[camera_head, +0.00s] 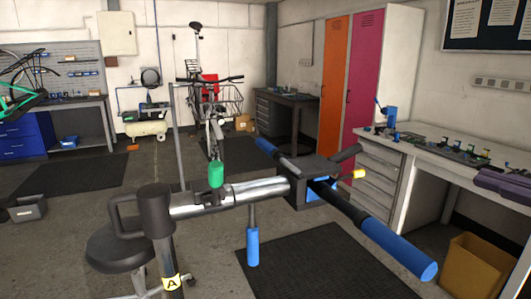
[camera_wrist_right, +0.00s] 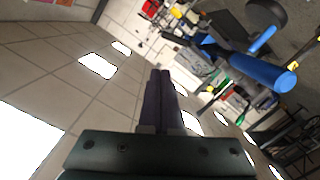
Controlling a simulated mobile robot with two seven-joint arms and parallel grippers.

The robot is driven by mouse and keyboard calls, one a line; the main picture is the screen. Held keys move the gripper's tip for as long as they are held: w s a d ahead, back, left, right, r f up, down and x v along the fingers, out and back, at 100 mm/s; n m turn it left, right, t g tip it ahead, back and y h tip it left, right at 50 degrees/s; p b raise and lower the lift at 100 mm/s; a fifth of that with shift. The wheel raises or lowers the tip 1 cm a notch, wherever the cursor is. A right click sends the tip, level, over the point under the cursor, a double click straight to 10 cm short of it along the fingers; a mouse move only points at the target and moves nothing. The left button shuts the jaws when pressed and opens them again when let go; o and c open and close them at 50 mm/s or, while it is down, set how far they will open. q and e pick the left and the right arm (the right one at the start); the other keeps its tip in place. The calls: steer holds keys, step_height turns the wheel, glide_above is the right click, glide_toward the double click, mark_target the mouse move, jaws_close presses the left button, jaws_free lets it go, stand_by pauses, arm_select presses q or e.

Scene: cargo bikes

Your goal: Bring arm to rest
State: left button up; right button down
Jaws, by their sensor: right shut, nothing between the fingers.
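My right gripper (camera_wrist_right: 160,74) shows in its wrist view with its two dark fingers together and nothing between them. The view is tilted, with ceiling panels and lights filling the left and centre. The repair stand, with its black head and blue handles, shows at the upper right of that view (camera_wrist_right: 262,70), apart from the fingers. In the head view the repair stand's metal tube (camera_head: 255,190) crosses the middle foreground. I cannot clearly make out my right gripper in the head view. My left gripper is in neither view.
Orange (camera_head: 334,75) and pink (camera_head: 365,75) lockers stand behind. A round stool (camera_head: 128,248) is at the left front. Floor at the left middle is open.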

steer(key=s+f+m+g+h, duration=0.1)
steer(key=s+f+g+h, duration=0.5)
steer(key=s+f+h, duration=0.15)
steer(key=s+f+g+h, duration=0.1)
steer(key=s+g+h, duration=0.3)
steer(key=s, duration=1.1)
steer(key=s+a+f+m+g+y, duration=0.1)
steer(key=a+f+m+y, duration=0.15)
steer(key=a, duration=0.45)
steer(key=s+a+f+m+g+y, duration=0.2)
steer(key=a+m+y, duration=0.2)
steer(key=a, duration=0.3)
step_height(320, 180, up, 33)
steer(key=p, duration=3.3)
steer(key=shift+w+a+r, duration=0.15)
steer(key=shift+a, duration=0.3)
steer(key=shift+m, duration=0.25)
